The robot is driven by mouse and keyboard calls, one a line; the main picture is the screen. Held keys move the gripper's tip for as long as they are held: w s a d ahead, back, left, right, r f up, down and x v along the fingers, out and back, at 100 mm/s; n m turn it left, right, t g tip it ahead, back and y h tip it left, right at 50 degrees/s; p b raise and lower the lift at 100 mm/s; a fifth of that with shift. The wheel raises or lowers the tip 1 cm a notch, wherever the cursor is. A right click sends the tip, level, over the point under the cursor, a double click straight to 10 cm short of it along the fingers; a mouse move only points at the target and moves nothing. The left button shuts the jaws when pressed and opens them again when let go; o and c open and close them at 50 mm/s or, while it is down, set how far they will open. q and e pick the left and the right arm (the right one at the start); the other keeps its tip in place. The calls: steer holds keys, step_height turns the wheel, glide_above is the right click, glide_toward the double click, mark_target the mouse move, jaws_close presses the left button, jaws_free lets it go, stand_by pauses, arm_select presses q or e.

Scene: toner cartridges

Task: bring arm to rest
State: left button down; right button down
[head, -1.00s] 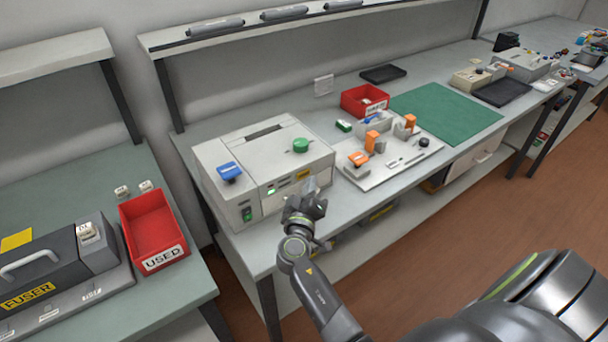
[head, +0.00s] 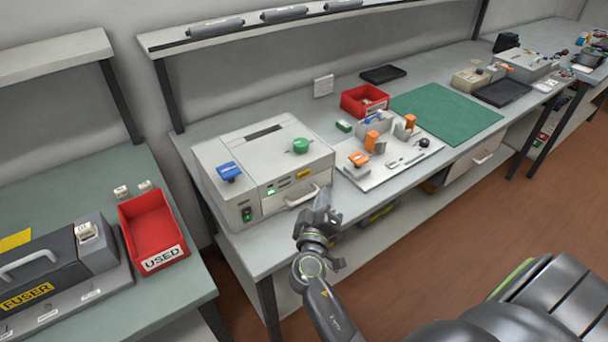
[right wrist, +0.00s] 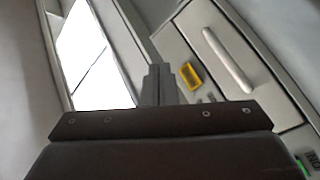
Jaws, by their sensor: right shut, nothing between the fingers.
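My right gripper (head: 323,199) is shut and empty in the head view. It is in front of the white toner machine (head: 235,157), just right of the machine's front handle (head: 302,196), and appears apart from it. In the right wrist view the shut fingers (right wrist: 158,84) point toward a pale panel with a handle (right wrist: 228,60) and a yellow label (right wrist: 192,77). My left gripper is not in view.
A red USED bin (head: 152,229) and a fuser unit (head: 50,270) are on the left bench. A white tray with orange-handled parts (head: 385,172), a red bin (head: 363,100) and a green mat (head: 447,113) lie right of the machine. Open floor (head: 440,235) is at right.

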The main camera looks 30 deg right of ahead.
stand_by(0.4)
steer(key=s+d+f+m+g+y, duration=0.1)
steer(key=s+d+f+m+g, duration=0.15)
steer(key=s, duration=0.45)
steer(key=s+d+f+m+g+y, duration=0.1)
steer(key=s+d+f+m+g, duration=0.1)
steer(key=s+d+f+g, duration=0.35)
steer(key=s+a+f+n+g+y, duration=0.1)
steer(key=s+a+y, duration=0.35)
steer(key=s, duration=0.35)
steer(key=s+a+f+n+g+y, duration=0.1)
steer(key=s+a+n+g+y, duration=0.1)
steer(key=s+a+y, duration=0.45)
steer(key=s+d+f+h, duration=0.1)
steer(key=d+f+h, duration=0.15)
steer(key=f, duration=2.35)
steer(key=s+f+g, duration=0.2)
steer(key=s+f, duration=1.2)
steer(key=s, duration=0.1)
steer(key=shift+a+f+m+y, duration=0.15)
steer(key=shift+a+m+y, duration=0.2)
steer(key=shift+a+y, duration=0.1)
